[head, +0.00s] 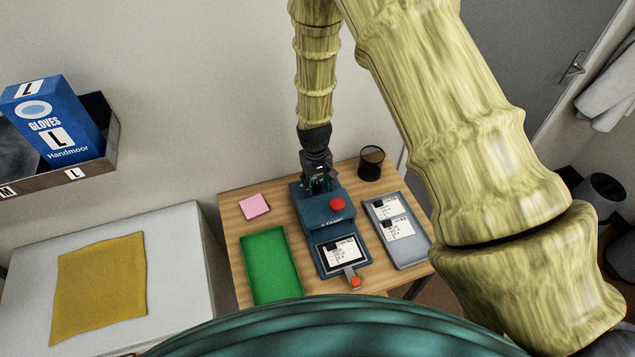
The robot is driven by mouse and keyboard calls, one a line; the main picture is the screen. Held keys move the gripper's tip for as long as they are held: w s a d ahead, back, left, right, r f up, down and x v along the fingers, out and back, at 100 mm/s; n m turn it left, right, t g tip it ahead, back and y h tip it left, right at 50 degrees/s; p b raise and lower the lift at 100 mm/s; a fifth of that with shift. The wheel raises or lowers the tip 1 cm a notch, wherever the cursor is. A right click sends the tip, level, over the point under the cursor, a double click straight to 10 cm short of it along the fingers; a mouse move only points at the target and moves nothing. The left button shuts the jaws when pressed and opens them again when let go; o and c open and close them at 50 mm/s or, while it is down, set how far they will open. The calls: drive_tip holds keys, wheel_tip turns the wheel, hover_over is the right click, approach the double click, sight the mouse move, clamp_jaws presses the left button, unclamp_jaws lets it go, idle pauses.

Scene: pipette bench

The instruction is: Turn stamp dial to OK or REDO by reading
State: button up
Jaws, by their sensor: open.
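A blue stamp machine (311,212) stands on the wooden table, with a red button (337,204) on its top right. A card with a dark patch and small print (342,252) lies in the black-framed bed at its front; its reading is too small to make out. A small lever with a red knob (355,281) sticks out of the bed's front edge. My gripper (321,184) points down at the back of the machine, open. The stamp dial cannot be made out; the gripper may cover it. I cannot tell whether the fingers touch anything.
A green tray (270,266), empty, lies left of the machine. A grey tray (408,254) with cards lies right. A pink note pad (255,206) and a dark mesh cup (371,163) stand farther back. A glove box (54,122) sits on the wall shelf at left.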

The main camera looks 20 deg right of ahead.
drive_tip(key=shift+w+f, duration=0.55)
drive_tip(key=shift+w, duration=0.05)
drive_tip(key=shift+s+r, duration=0.3)
clamp_jaws()
drive_tip(key=shift+f, duration=0.1)
drive_tip(key=shift+f+n+b, duration=0.1)
drive_tip(key=shift+n+b, duration=0.4)
drive_tip(key=shift+n, duration=0.2)
drive_tip(key=shift+n+b, duration=0.3)
drive_tip(key=shift+n, duration=0.6)
